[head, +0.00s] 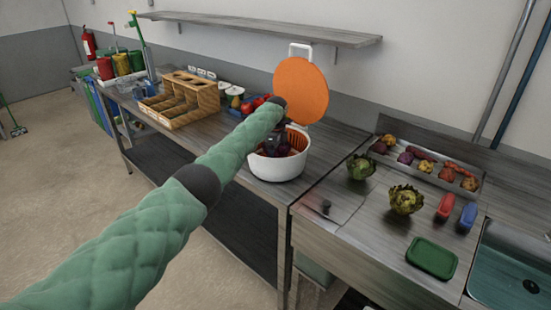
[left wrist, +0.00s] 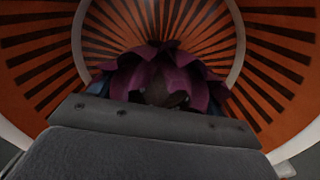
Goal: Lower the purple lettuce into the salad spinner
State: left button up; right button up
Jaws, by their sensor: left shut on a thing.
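The salad spinner (head: 278,171) is a white bowl with a slotted orange basket (head: 298,140) inside. Its round orange lid (head: 302,90) stands raised at the back. My left gripper (head: 276,146) points down into the spinner's opening, with the arm coming in from the left. In the left wrist view the gripper (left wrist: 150,118) is shut on the purple lettuce (left wrist: 165,72), whose dark leaves spread out beyond it. The orange basket walls (left wrist: 60,45) surround the lettuce in that view. Whether the lettuce touches the basket floor is hidden. My right gripper is not in view.
A tray of vegetables (head: 465,178) and a sink (head: 510,285) are farther right. A wooden organizer (head: 185,100) stands left.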

pick_arm(q)
jog(key=shift+f+b, duration=0.7)
jog(key=shift+f, duration=0.4)
dwell(0.6)
jog(key=o, duration=1.1)
jog(key=shift+r, duration=0.15)
